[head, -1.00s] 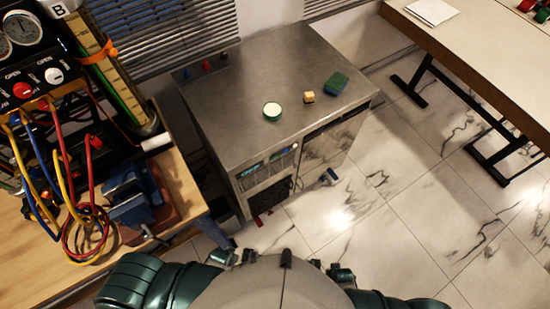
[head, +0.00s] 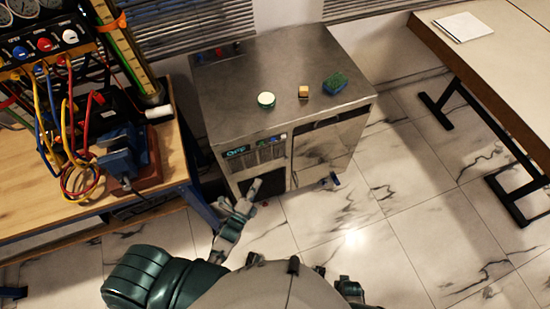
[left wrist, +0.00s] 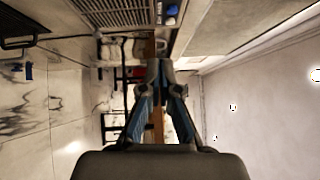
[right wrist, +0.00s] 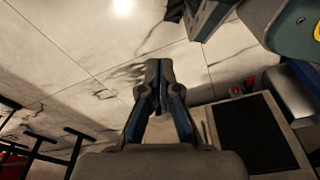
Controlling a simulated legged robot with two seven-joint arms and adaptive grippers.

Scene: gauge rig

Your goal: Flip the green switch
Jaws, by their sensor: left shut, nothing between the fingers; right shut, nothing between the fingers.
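The metal cabinet (head: 225,105) stands ahead in the head view. Its front carries a panel with a green-lit strip (head: 237,152) and several small controls (head: 270,141). I cannot make out for sure which of these is the green switch. My left gripper (head: 256,184) is shut and empty, in front of the dark lower grille of the cabinet, below the panel. It also shows shut in the left wrist view (left wrist: 160,66). My right gripper (right wrist: 158,68) is shut and empty in the right wrist view, with marble floor behind it.
A workbench (head: 50,225) with a blue vise (head: 122,155) and coloured hoses stands at left. A table (head: 490,65) stands at right. Floor between is clear.

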